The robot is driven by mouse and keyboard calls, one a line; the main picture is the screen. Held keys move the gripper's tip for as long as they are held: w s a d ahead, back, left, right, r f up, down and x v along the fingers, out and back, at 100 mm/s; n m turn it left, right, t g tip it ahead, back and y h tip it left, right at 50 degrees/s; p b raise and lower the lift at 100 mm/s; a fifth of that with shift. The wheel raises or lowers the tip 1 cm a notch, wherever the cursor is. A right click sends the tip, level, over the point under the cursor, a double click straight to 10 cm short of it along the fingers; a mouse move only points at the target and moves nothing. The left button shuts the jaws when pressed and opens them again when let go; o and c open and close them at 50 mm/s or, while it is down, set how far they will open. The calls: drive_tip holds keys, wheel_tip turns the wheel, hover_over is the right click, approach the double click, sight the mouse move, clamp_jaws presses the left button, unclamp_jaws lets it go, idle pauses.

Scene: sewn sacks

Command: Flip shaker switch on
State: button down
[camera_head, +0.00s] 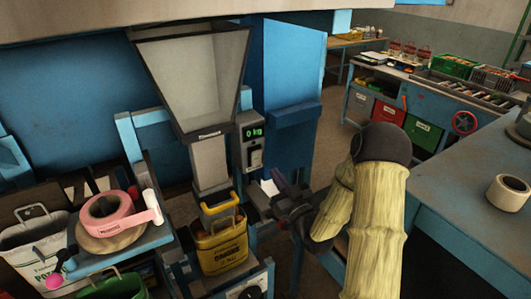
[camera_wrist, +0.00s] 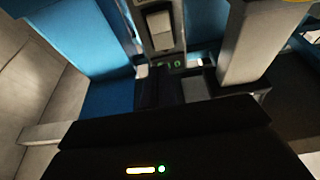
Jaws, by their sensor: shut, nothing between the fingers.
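A grey panel on the blue frame carries a lit green display (camera_head: 253,132) reading 0 kg. A small switch box (camera_head: 255,157) sits just below it. I cannot read a label on it or tell its on or off position. The wrist view shows the panel the other way up, with the pale switch box (camera_wrist: 160,28) above the green display (camera_wrist: 172,65). My gripper (camera_head: 275,184) is shut and empty, below and slightly right of the switch box. I see no clear contact. Its dark fingers (camera_wrist: 160,88) show below the display in the wrist view.
A grey hopper (camera_head: 195,80) with a chute stands left of the panel. A yellow sack (camera_head: 222,246) hangs under the chute. A shelf holds a pink tape roll (camera_head: 106,214). A blue bench with a tape roll (camera_head: 508,193) stands at right.

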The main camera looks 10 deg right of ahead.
sight(261, 152)
drive_tip(key=p+x, duration=0.4)
drive_tip(key=x, duration=0.3)
idle(0.3)
